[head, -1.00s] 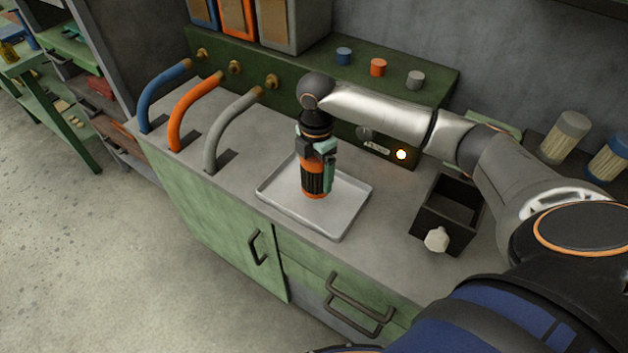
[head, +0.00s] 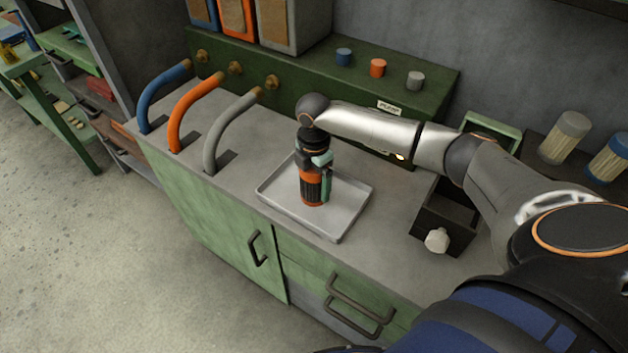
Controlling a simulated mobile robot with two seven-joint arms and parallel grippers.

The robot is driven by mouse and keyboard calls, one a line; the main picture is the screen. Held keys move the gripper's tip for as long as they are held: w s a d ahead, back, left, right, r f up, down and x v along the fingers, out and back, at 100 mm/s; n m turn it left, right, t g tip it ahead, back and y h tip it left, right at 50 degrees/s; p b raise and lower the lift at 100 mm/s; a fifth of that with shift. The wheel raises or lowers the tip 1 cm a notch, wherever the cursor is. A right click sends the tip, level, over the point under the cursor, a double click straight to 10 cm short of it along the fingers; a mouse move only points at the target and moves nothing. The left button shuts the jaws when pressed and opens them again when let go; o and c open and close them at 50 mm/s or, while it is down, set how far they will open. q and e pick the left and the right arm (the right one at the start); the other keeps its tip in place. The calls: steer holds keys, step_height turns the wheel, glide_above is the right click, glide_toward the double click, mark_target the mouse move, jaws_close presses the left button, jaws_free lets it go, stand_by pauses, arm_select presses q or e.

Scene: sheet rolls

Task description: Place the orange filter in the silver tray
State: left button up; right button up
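The orange filter (head: 312,190) is a dark ribbed cylinder with orange ends, upright over the middle of the silver tray (head: 345,222). My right gripper (head: 315,172) comes down from above with its fingers around the filter's upper part, shut on it. The filter's lower end is at or just above the tray floor; I cannot tell if it touches. The silver tray is shallow and lies on the grey counter. My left gripper is not in view.
Blue, orange and grey (head: 232,128) hoses stand at the counter's left. A black open box (head: 447,216) with a pale knob is right of the tray. A grey filter (head: 565,137) and a blue filter (head: 609,158) stand at the right. A green pump unit (head: 300,75) runs along the back.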

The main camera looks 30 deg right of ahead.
steer(key=shift+o, duration=0.6)
steer(key=shift+r, duration=0.1)
step_height(320, 180, up, 12)
steer(key=shift+f, duration=0.1)
steer(key=s+a+f+m+t+y, duration=0.3)
steer(key=a+f, duration=0.4)
steer(key=a, duration=0.2)
steer(key=s+a+f+m+t+y, duration=0.25)
steer(key=a+f, duration=0.35)
steer(key=a, duration=0.4)
steer(key=s+d+f+m+t+h, duration=0.1)
steer(key=s+d+f+m+t, duration=0.1)
steer(key=s+f+m, duration=0.3)
steer(key=s+d+f+m+t+h, duration=0.2)
steer(key=s+d+f+m, duration=0.2)
steer(key=s, duration=0.5)
steer(key=f+m, duration=0.1)
steer(key=m, duration=0.1)
steer(key=shift+s+f+m, duration=0.15)
steer(key=shift+m, duration=0.2)
